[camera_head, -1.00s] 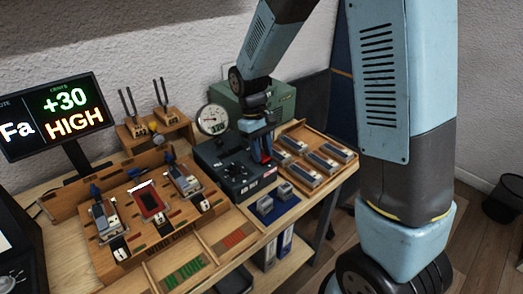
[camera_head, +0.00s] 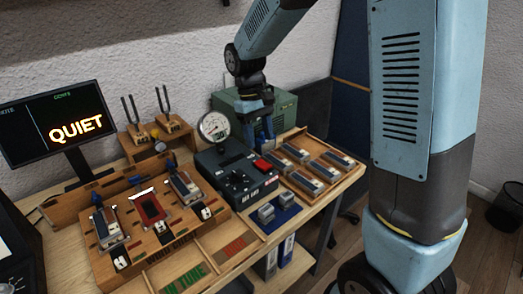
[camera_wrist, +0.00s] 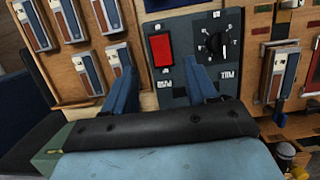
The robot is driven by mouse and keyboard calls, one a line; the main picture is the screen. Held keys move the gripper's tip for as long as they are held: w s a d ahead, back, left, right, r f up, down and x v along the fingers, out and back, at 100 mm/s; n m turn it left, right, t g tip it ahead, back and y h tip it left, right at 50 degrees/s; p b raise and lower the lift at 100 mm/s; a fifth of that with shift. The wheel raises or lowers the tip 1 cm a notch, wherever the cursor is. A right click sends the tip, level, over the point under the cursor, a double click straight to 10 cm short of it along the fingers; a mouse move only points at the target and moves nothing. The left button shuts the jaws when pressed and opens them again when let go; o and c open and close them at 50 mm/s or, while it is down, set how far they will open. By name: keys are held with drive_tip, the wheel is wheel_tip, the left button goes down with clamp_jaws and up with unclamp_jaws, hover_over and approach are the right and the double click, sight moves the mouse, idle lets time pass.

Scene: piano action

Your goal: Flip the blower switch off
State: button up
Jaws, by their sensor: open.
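The dark control box (camera_head: 235,176) stands on the bench with a red rocker switch (camera_head: 262,165) at its right rear and a round black knob. In the wrist view, the red switch (camera_wrist: 161,50) lies ahead of and between my two blue fingers, with the knob (camera_wrist: 213,45) to its right. My gripper (camera_head: 259,138) is open and empty, just behind the switch in the head view. It shows apart from the switch; the exact gap is hard to judge. The monitor (camera_head: 60,120) reads QUIET.
A round gauge (camera_head: 214,127) stands behind the box. A wooden tray (camera_head: 337,182) of several metal-and-wood reed blocks lies right of it. The wooden wind chest (camera_head: 175,235) is at left, and tuning forks (camera_head: 165,105) stand behind. A green case (camera_head: 285,108) is behind my gripper.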

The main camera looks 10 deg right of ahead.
drive_tip(key=d+v, duration=0.1)
drive_tip(key=v, duration=0.5)
drive_tip(key=shift+a, duration=0.55)
drive_tip(key=shift+r, duration=0.15)
drive_tip(key=s+d+r+m+t, duration=0.3)
drive_tip(key=s+d+r+t, duration=0.1)
drive_tip(key=s+d, duration=0.5)
drive_tip(key=s+d+r+m+t+y, duration=0.1)
drive_tip(key=s+d+r+m+t, duration=0.2)
drive_tip(key=s+d, duration=0.6)
wheel_tip(320, 180, up, 2)
drive_tip(key=shift+s+r+m+t+y, duration=0.25)
drive_tip(key=shift+s+m+t, duration=0.2)
drive_tip(key=shift+s, duration=0.7)
